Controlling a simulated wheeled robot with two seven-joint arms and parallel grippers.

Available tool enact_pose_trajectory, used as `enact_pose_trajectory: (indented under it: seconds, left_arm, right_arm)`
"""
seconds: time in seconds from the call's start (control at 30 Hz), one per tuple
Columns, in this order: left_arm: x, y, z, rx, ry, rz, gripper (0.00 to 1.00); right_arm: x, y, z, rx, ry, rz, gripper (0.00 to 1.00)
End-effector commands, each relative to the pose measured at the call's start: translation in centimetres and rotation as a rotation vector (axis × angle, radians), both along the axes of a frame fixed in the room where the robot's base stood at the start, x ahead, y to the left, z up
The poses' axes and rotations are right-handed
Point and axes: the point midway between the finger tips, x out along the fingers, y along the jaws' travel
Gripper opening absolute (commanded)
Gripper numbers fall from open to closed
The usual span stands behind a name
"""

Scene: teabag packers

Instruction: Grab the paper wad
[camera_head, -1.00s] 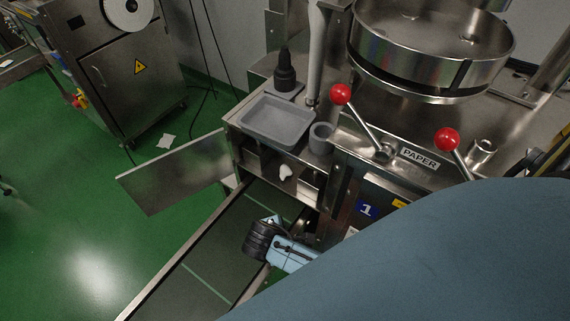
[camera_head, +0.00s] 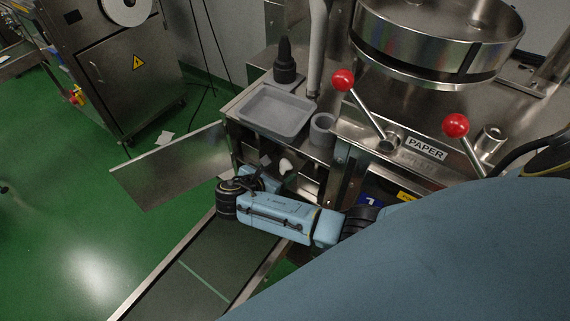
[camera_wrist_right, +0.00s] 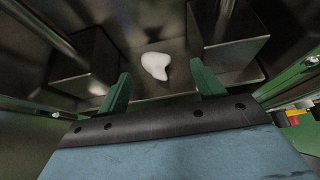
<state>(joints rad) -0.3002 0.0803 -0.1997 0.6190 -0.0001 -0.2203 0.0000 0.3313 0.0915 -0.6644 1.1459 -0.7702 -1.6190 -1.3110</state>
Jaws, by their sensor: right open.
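The paper wad (camera_head: 286,166) is a small white lump inside the open compartment under the machine's top plate. In the right wrist view the paper wad (camera_wrist_right: 156,65) lies on the metal floor between two dark blocks, ahead of the fingers. My right gripper (camera_wrist_right: 160,92) is open, its two green fingers apart with the wad beyond and between their tips, not touching. In the head view the right gripper (camera_head: 268,166) is at the compartment's opening, just left of the wad. My left gripper does not show.
A grey tray (camera_head: 243,118) and a grey cup (camera_head: 322,121) stand on the plate above the compartment. An open metal door (camera_head: 172,168) juts out left. A conveyor (camera_head: 190,275) runs below. Two dark blocks (camera_wrist_right: 88,62) and (camera_wrist_right: 228,55) flank the wad.

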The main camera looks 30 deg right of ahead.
Motion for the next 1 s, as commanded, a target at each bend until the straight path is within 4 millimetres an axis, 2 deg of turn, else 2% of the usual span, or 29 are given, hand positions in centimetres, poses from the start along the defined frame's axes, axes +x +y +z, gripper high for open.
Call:
enact_pose_trajectory:
  seconds: [0.17,0.4,0.73,1.0]
  left_arm:
    - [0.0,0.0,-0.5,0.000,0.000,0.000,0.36]
    - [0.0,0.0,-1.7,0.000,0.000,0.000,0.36]
    - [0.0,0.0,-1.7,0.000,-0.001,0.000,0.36]
    - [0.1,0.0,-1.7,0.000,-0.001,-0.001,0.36]
  right_arm:
    - [0.7,-1.1,-0.6,-0.002,-0.001,-0.001,0.68]
    - [2.2,-3.8,-2.3,0.000,0.000,-0.001,0.68]
    - [2.5,-4.3,-2.5,0.002,0.001,0.000,0.68]
    - [2.4,-4.3,-2.5,0.002,0.000,0.001,0.33]
